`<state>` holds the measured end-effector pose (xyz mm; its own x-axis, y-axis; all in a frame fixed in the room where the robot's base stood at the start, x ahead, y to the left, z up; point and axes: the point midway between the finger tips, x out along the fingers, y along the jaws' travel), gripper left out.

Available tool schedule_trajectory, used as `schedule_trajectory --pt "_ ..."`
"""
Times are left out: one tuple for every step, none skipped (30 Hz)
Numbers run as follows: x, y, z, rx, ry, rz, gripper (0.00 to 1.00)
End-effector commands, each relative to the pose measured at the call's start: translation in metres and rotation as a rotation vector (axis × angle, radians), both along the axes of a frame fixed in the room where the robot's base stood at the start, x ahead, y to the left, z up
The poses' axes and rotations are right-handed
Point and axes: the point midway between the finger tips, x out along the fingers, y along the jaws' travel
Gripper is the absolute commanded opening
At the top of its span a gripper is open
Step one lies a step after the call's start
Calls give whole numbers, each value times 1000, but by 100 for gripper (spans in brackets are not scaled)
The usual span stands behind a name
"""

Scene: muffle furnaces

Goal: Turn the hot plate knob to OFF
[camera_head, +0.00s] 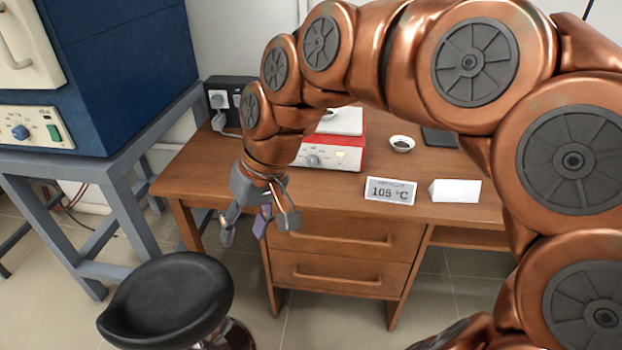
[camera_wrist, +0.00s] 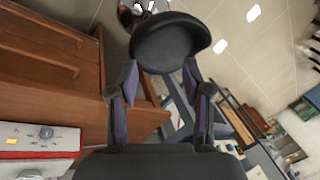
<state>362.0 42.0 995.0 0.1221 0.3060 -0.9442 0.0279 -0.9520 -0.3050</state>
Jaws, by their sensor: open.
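The hot plate (camera_head: 347,158) is a red and white unit with a pale top, standing on the wooden desk. My arm partly hides its left side in the head view. Its grey knob (camera_head: 312,160) is on the white front panel, left of a lit yellow display. In the wrist view the hot plate (camera_wrist: 30,155) is at the lower left, with its knob (camera_wrist: 46,132) visible. My gripper (camera_head: 245,232) is open and empty, pointing down in front of the desk's left edge, apart from the knob. In the wrist view its fingers (camera_wrist: 163,95) are spread.
A black stool (camera_head: 167,298) stands below my gripper at the left. A blue furnace (camera_head: 110,80) stands on a grey frame (camera_head: 90,185).

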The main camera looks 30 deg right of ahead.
Motion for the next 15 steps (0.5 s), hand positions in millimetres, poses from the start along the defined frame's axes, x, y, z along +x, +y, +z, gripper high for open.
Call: schedule_trajectory --pt "24 -2 -13 48 -35 -22 49" --pt "38 -4 -13 77 -54 -36 49" --pt "55 -9 -13 114 -79 -57 49" --pt "69 -13 -12 143 -101 -77 49" --pt "81 -19 -13 169 -119 -96 49" --pt "99 -27 -14 207 -143 -125 49" --pt "111 -35 -15 233 -161 -148 49" --pt "123 -44 -16 260 -178 -172 49" --pt "139 -58 -18 293 -204 -208 49" --pt "151 -69 -21 319 -218 -237 49" --pt "162 -81 -25 342 -233 -267 49" --pt "176 -99 -29 374 -258 -309 49" --pt "185 -113 -35 397 -272 -342 49" --pt "195 -129 -40 417 -287 -377 49" --pt "207 -152 -49 444 -306 -426 49"
